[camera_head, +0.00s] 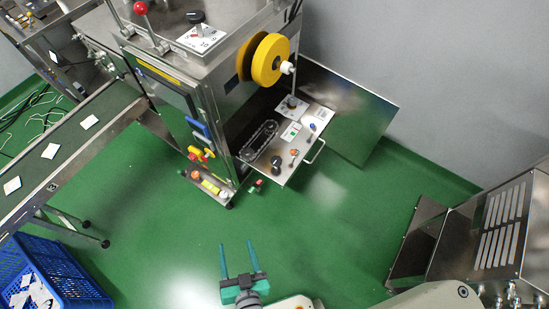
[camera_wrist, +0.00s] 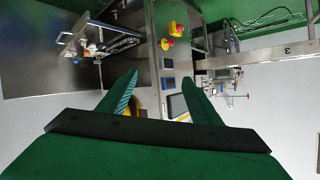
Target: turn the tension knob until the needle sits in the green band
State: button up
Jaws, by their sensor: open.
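My gripper (camera_head: 237,246) has green fingers, spread apart and empty, over the green floor in front of the machine; its fingers also fill the lower wrist view (camera_wrist: 159,80). A black knob (camera_head: 195,17) stands on the machine's top beside a white marked plate (camera_head: 203,39). Another small dark knob (camera_head: 292,103) sits on a white plate (camera_head: 285,112) on the pulled-out shelf. I cannot tell which is the tension knob. No needle or green band can be made out. My gripper is well apart from both knobs.
The steel shelf (camera_head: 263,175) carries a black chain loop and several small controls. Yellow reels (camera_head: 268,60) stand above it, and a steel door (camera_head: 350,105) is open at right. A conveyor (camera_head: 65,150) and blue crate (camera_head: 60,270) are at left. The floor between is clear.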

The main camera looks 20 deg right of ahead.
jog(key=w+a+f+g+y, duration=0.15)
jog(key=w+a+f, duration=0.3)
jog(key=w, duration=0.45)
jog(key=w+a+f+g+y, duration=0.1)
jog(key=w+a+f+y, duration=0.15)
jog(key=w+f, duration=0.45)
jog(key=w+d+n+g, duration=0.1)
jog(key=w+g, duration=0.2)
jog(key=w, duration=1.1)
jog(key=g+h, duration=0.4)
jog(key=g, duration=0.4)
send_near(276, 160)
notch_tip(276, 160, down, 8)
jog(key=shift+s+f, duration=0.1)
jog(key=shift+s, duration=0.1)
